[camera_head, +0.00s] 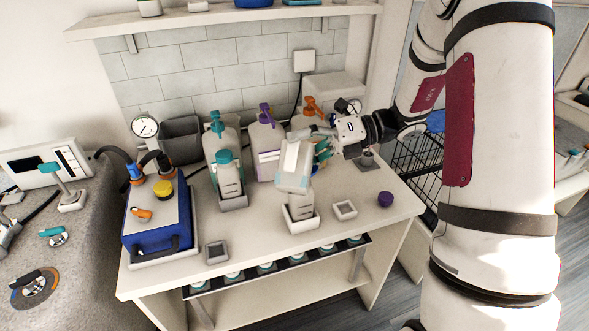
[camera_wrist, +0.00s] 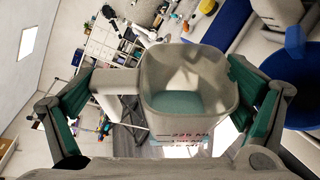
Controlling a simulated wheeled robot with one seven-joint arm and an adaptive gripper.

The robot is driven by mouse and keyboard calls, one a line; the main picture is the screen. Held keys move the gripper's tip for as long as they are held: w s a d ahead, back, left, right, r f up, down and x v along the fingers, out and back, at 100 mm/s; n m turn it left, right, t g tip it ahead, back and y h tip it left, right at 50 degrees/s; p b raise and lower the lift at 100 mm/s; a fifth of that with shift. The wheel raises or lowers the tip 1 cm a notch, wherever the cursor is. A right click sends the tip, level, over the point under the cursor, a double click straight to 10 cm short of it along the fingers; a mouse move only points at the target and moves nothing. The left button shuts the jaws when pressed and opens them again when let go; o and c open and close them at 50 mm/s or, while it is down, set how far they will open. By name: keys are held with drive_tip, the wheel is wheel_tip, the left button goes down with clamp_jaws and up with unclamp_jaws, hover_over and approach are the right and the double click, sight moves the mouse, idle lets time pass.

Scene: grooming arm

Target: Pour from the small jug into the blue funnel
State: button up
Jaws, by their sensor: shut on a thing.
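My gripper (camera_head: 320,147) is shut on the small jug (camera_head: 295,166), a pale, square-mouthed vessel, held in the air above the counter. In the wrist view the jug (camera_wrist: 190,72) sits between the green finger pads of my gripper (camera_wrist: 165,78). A blue patch (camera_head: 436,121) shows beside my arm in the head view.
Below the jug, a pale container stands in a white square tray (camera_head: 301,222). Several pump bottles (camera_head: 266,148) stand behind. A blue machine (camera_head: 157,225) is at the left of the counter. A small white dish (camera_head: 344,210) and purple cup (camera_head: 385,199) lie right.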

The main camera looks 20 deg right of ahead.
drive_tip(key=shift+w+d+r+m, duration=0.1)
drive_tip(key=shift+w+r+m, duration=0.1)
drive_tip(key=shift+m, duration=0.2)
idle(0.7)
drive_tip(key=shift+w+d+r+m+y, duration=0.1)
drive_tip(key=shift+w+r+m+y, duration=0.1)
drive_tip(key=shift+m+y, duration=0.15)
idle(0.6)
drive_tip(key=shift+w+d+r+m+b, duration=0.2)
drive_tip(key=shift+m+b, duration=0.1)
drive_tip(key=shift+m, duration=0.25)
idle(0.5)
drive_tip(key=shift+w+d+r+m+g+y, duration=0.1)
drive_tip(key=shift+w+m+g+y, duration=0.1)
drive_tip(key=shift+m+g+y, duration=0.15)
idle(0.6)
